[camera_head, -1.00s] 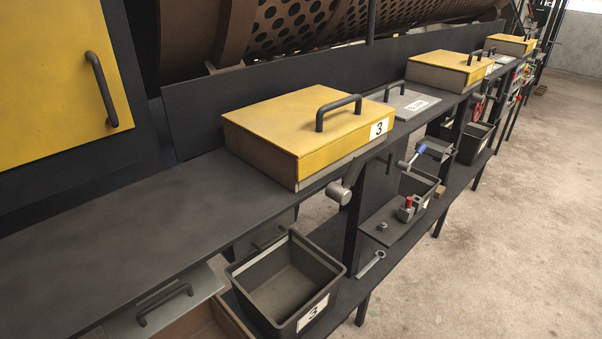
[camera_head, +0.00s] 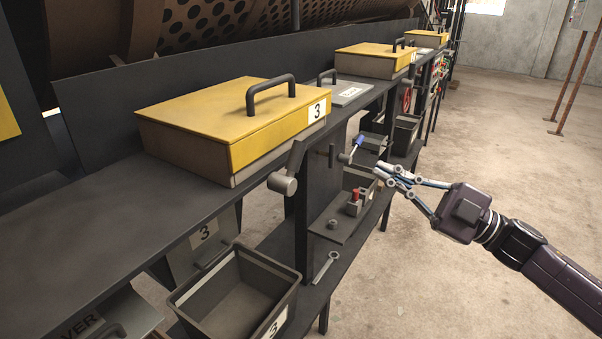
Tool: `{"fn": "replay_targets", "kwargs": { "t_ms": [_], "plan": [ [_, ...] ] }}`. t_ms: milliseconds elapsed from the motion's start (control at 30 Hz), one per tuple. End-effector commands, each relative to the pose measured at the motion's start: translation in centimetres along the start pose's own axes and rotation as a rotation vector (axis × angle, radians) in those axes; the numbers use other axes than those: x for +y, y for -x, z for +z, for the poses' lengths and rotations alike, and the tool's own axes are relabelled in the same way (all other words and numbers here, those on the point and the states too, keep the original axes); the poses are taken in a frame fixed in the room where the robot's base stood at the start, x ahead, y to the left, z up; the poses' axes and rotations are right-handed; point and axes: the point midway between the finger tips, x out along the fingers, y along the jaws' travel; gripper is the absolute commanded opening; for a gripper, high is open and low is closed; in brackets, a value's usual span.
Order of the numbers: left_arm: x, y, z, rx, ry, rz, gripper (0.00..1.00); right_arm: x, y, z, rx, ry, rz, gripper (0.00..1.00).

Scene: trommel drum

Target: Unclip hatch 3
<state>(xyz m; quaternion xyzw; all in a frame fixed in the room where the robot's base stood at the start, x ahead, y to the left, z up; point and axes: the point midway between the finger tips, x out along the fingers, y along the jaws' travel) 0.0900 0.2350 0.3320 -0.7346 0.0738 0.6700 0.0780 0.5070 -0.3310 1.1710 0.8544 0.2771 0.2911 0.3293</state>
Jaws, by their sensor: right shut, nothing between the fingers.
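Hatch 3 is a yellow lid (camera_head: 225,118) with a dark bar handle (camera_head: 270,92) and a white "3" label, lying flat on its box on the dark ledge. Below its front right corner a grey cylindrical weight or knob on a short arm (camera_head: 284,182) hangs at the ledge's edge; I cannot tell whether it is the clip. My right gripper (camera_head: 384,173) is shut and empty, to the right of the hatch, in front of the ledge and apart from it. My left gripper is not in view.
A grey bin (camera_head: 190,297) labelled 3 stands below the hatch. A wrench (camera_head: 326,266) and a small shelf with a red-topped part (camera_head: 356,195) are to its right. More yellow hatches (camera_head: 372,61) line the ledge. The concrete floor at right is open.

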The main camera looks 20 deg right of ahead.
Motion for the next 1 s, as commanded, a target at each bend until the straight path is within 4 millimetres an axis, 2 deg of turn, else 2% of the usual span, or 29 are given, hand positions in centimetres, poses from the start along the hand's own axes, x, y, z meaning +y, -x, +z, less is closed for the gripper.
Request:
{"fn": "replay_targets", "kwargs": {
  "t_ms": [33,100,233,500,1000],
  "plan": [
    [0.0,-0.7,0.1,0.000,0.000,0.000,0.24,-1.4,-1.3,-3.1,0.076,0.020,-0.064,0.00],
    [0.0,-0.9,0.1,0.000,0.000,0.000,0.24,-2.7,-2.4,-6.7,0.158,0.034,-0.130,0.00],
    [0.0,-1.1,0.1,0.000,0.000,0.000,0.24,-4.1,-3.2,-10.2,0.236,0.047,-0.197,0.00],
    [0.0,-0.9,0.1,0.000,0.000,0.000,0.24,-4.5,-5.1,-11.3,0.253,0.050,-0.208,0.00],
    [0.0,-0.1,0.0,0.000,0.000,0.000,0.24,-5.1,-8.8,-12.2,0.247,0.050,-0.200,0.00]
  ]
}}
